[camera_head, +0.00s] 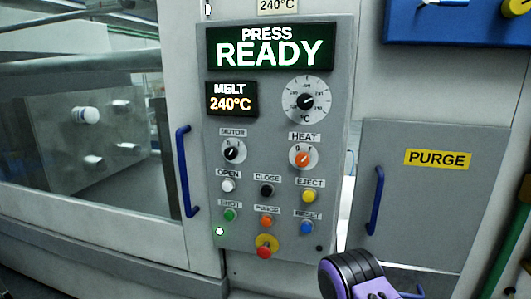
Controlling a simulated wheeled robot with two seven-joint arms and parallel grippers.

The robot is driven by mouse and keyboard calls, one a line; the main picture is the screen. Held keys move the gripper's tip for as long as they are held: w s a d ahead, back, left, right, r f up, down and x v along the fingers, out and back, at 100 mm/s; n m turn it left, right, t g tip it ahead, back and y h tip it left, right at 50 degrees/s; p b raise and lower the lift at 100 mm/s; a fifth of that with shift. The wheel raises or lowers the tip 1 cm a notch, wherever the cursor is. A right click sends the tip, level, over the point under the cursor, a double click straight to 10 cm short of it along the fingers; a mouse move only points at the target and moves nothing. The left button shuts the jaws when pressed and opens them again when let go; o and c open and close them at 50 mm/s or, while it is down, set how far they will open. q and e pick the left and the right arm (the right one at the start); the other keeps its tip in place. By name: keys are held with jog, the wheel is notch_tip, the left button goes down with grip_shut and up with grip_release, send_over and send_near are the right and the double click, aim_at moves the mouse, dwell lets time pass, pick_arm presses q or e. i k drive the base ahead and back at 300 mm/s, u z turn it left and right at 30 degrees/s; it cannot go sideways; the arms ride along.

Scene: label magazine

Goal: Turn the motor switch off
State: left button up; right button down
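The motor switch (233,150) is a black rotary knob under the "MOTOR" label, on the left of the grey control panel (330,190). Its pointer mark is too small to read surely against the 0 and 1 marks. Nothing touches it. A black and purple part of my arm shows at the bottom right, below the panel and apart from it. No gripper fingers can be made out in the view.
The orange heat switch (302,155) sits right of the motor switch. Several push buttons and a red emergency knob (264,252) lie below. The display (270,47) reads "PRESS READY". A blue door handle (186,171) stands left of the panel; another (375,200) stands right.

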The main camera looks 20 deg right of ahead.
aim_at(231, 153)
jog(key=k, duration=1)
jog(key=z, duration=0.95)
jog(key=i, duration=1.05)
jog(key=u, duration=0.5)
